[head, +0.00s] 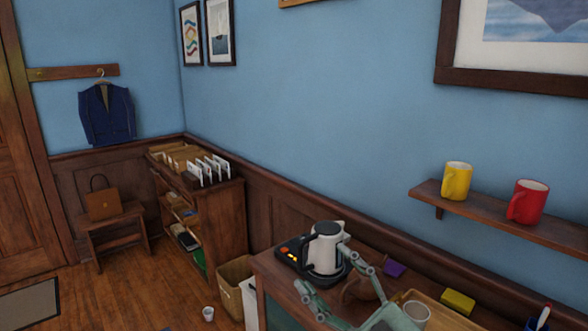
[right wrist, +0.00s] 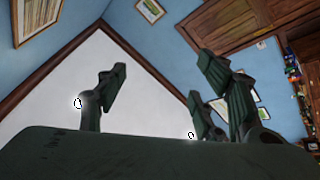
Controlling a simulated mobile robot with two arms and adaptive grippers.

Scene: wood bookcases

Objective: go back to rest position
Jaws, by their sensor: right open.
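My right gripper (head: 323,270) comes up from the bottom of the head view, grey-green, over the cabinet top. Its fingers are spread apart with nothing between them. In that view they overlap the area just in front of and beside the white kettle (head: 324,247); I cannot tell whether they touch it. The right wrist view also shows the open, empty fingers (right wrist: 162,78) against the wall and ceiling. My left gripper is not in view.
The kettle stands on a dark base on the wooden cabinet (head: 263,266). A pale mug (head: 417,312), yellow sponge (head: 457,302) and purple item (head: 394,269) are nearby. A wall shelf (head: 490,214) holds yellow (head: 457,182) and red (head: 528,203) mugs. A cup (head: 208,314) stands on the floor.

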